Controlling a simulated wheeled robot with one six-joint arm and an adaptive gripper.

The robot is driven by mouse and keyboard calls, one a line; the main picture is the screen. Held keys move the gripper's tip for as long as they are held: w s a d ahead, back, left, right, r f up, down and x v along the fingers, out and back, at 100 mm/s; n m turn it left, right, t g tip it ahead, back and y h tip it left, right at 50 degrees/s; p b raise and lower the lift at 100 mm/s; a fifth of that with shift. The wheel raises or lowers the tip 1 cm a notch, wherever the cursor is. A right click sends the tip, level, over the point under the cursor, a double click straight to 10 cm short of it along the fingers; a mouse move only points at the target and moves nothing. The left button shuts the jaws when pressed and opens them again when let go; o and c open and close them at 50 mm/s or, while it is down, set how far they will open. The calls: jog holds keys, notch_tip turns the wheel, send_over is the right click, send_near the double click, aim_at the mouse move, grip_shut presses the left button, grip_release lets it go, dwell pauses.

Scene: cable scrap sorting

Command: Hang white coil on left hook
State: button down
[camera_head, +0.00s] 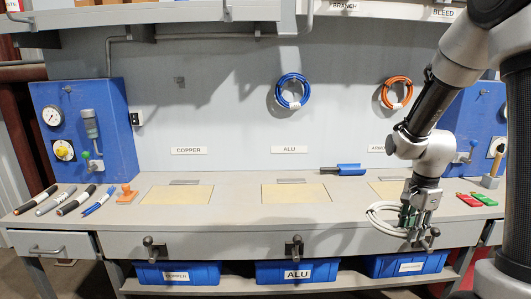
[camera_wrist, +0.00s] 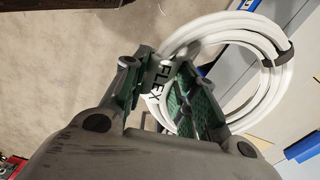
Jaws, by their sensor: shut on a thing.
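The white coil (camera_head: 379,222) is held in my gripper (camera_head: 416,220) at the right, in front of the workbench's front edge. In the wrist view the gripper (camera_wrist: 160,88) is shut on the coil's band marked FLEX, and the white loops (camera_wrist: 268,62) stick out to the right with a dark tie around them. The left hook (camera_head: 179,80) is a small bare hook on the grey back wall, above the COPPER label (camera_head: 189,151). My gripper is far to the right of it and lower.
A blue coil (camera_head: 307,91) hangs above the ALU label (camera_head: 289,149), and an orange coil (camera_head: 411,93) hangs further right. Blue gauge panels (camera_head: 113,105) stand at both ends. Markers (camera_head: 75,201) and an orange stamp (camera_head: 126,195) lie on the bench's left. Wall space around the left hook is clear.

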jog(key=w+a+f+n, duration=0.35)
jog(key=w+n, duration=0.45)
jog(key=n, duration=0.4)
jog(key=w+a+f+n, duration=0.1)
jog(key=a+f+n, duration=0.2)
jog(key=a+f, duration=0.3)
jog(key=shift+w+a+n, duration=0.3)
jog(key=shift+w+a, duration=0.05)
jog(key=shift+a, duration=0.4)
